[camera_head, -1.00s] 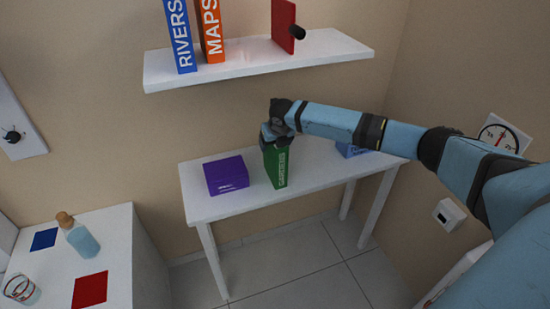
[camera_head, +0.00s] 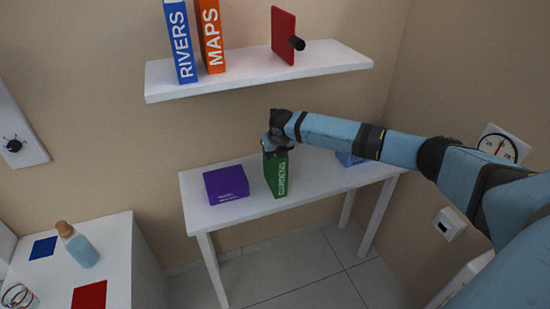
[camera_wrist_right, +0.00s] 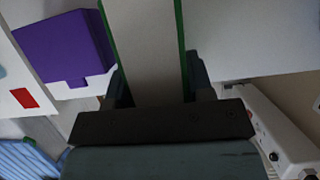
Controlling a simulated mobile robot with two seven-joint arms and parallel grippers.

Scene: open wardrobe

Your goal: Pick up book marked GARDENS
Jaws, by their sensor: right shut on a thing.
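The green book marked GARDENS (camera_head: 277,176) stands upright on the white table (camera_head: 325,175). My right gripper (camera_head: 275,147) is at the top of this book and hides its upper end. In the right wrist view the book (camera_wrist_right: 143,50) runs between the fingers of my right gripper (camera_wrist_right: 160,88), with its pale page side facing the camera and green covers on both sides. The gripper is shut on it. My left gripper is not in view.
A purple box-like object (camera_head: 226,183) lies left of the green book. A blue object (camera_head: 349,159) lies to the right, partly behind my arm. The shelf (camera_head: 260,72) above holds books RIVERS (camera_head: 181,40) and MAPS (camera_head: 210,35) and a red panel-like object (camera_head: 283,35).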

